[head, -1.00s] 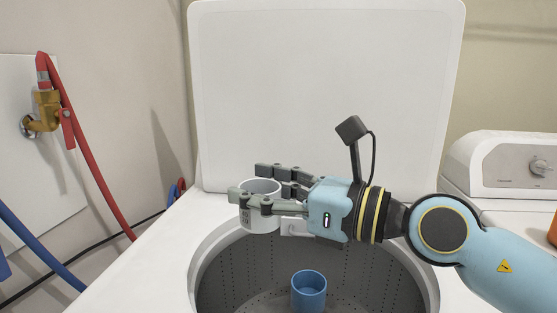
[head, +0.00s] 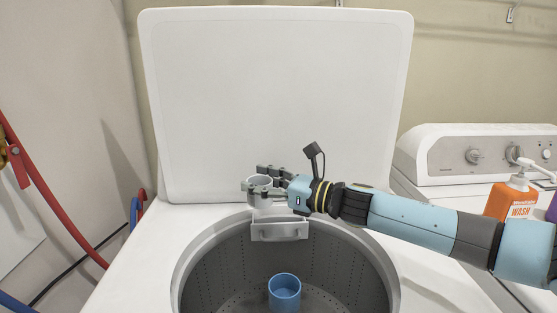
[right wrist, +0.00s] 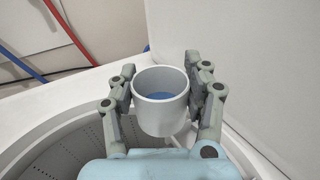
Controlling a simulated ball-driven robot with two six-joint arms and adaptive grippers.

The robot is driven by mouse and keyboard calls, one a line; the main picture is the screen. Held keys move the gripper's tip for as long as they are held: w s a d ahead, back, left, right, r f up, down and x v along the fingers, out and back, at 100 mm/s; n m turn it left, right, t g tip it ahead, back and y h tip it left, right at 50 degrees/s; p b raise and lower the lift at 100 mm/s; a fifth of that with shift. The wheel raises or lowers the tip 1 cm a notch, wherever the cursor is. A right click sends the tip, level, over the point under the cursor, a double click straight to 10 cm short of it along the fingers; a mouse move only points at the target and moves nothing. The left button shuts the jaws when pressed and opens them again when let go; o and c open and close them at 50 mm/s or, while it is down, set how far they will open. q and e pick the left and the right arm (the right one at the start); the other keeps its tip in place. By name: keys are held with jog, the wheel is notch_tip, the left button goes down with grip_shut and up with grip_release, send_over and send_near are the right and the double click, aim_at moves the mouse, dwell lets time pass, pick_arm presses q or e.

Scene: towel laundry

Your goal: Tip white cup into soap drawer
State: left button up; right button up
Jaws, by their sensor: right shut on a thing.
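The white cup (head: 260,182) is upright in my right gripper (head: 256,179), whose fingers close on it from both sides. The right wrist view shows the cup (right wrist: 160,118) between the fingers, with blue contents (right wrist: 161,97) inside. The white soap drawer (head: 280,232) is at the back rim of the washer tub, just below and slightly right of the cup in the head view. The gripper and cup hide part of the drawer's top, so I cannot tell how far it is open. My left gripper is not in view.
A blue cup (head: 285,295) stands inside the open tub. The washer's raised lid (head: 275,95) is close behind my right gripper. An orange wash bottle (head: 512,198) stands at the right, near a second machine (head: 475,158). Hoses hang at the left.

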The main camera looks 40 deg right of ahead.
jog(key=w+d+m+t+h+p, duration=0.1)
jog(key=d+m+h+p, duration=0.2)
jog(key=d+m, duration=0.45)
jog(key=f+m, duration=0.1)
jog(key=m, duration=0.5)
jog(key=f+m+h+b, duration=0.1)
jog(key=f+m, duration=0.1)
jog(key=m, duration=0.4)
jog(key=a+f+m+t, duration=0.1)
jog(key=m, duration=0.5)
jog(key=shift+f+h, duration=0.15)
jog(key=shift+h, duration=0.25)
